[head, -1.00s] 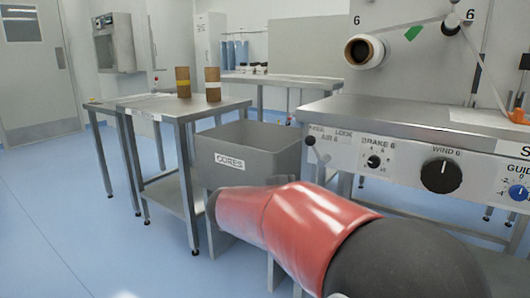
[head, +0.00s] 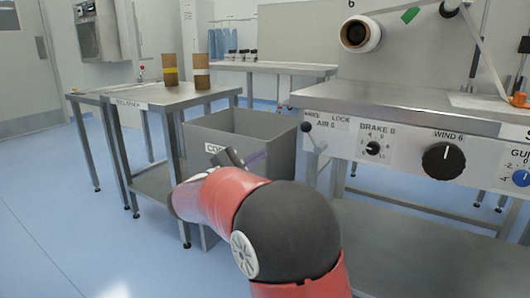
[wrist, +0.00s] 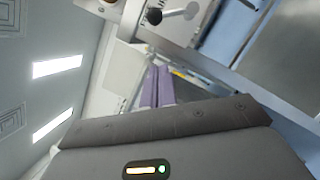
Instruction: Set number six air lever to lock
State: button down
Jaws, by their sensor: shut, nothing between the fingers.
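The number six air lever (head: 317,142) is on the left end of the machine's front panel, under the labels AIR 6 and LOCK. Its dark ball knob points up and left, toward the left-hand label, away from LOCK. In the wrist view the lever (wrist: 178,13) shows at the top, with its dark ball to the left. My gripper (head: 258,160) is in front of the grey bin, left of the lever and apart from it. Its purple fingers (wrist: 157,82) are shut and empty in the wrist view, below the lever in that picture.
The BRAKE 6 knob (head: 373,148) and large WIND 6 knob (head: 443,162) are right of the lever. The grey bin (head: 290,160) stands left of the panel. A steel table (head: 130,97) with two cores is further left. Blue floor (head: 60,230) is clear at the left.

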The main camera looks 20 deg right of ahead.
jog(key=w+d+r, duration=0.2)
jog(key=d+r, duration=0.1)
jog(key=d, duration=0.7)
jog(key=shift+d+r, duration=0.2)
jog(key=shift+r, duration=0.15)
